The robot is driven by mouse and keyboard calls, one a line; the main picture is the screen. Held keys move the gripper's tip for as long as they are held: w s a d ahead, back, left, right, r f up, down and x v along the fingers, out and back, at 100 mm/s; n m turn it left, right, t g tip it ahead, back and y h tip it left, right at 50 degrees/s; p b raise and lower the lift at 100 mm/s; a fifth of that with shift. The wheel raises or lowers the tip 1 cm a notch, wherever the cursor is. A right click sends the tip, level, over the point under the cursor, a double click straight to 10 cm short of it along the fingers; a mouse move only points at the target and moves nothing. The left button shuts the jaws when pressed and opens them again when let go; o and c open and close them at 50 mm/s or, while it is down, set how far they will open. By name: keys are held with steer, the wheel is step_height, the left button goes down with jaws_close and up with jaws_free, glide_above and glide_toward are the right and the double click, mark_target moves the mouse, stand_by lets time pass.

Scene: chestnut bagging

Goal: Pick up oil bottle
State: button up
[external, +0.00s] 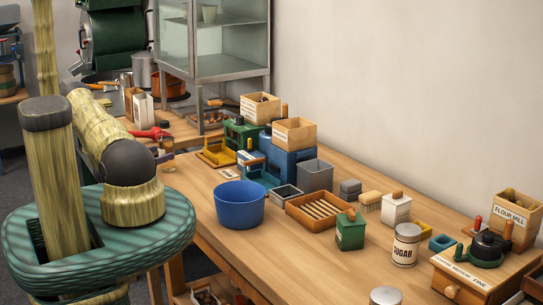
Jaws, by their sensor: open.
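I cannot tell for sure which thing is the oil bottle. A small amber, glass-like vessel (167,147) stands at the left end of the workbench, just right of my arm and partly hidden by it. My gripper cannot be made out; the arm's far end is hidden or out of the picture.
A red object (150,133) lies by the amber vessel. A blue bucket (239,208), a slatted wooden tray (318,213), a green tin (350,232) and a sugar canister (405,246) stand on the bench (290,262). A glass cabinet (213,40) stands behind. The bench front is mostly clear.

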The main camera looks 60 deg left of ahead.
mark_target(170, 149)
steer(key=b+x, duration=0.1)
steer(key=x, duration=0.4)
steer(key=shift+w, duration=0.25)
steer(key=c, duration=1.2)
steer(key=shift+c, duration=0.2)
steer(key=shift+r, duration=0.15)
step_height(170, 149, up, 10)
steer(key=shift+f+b, duration=0.1)
steer(key=shift+b, duration=0.9)
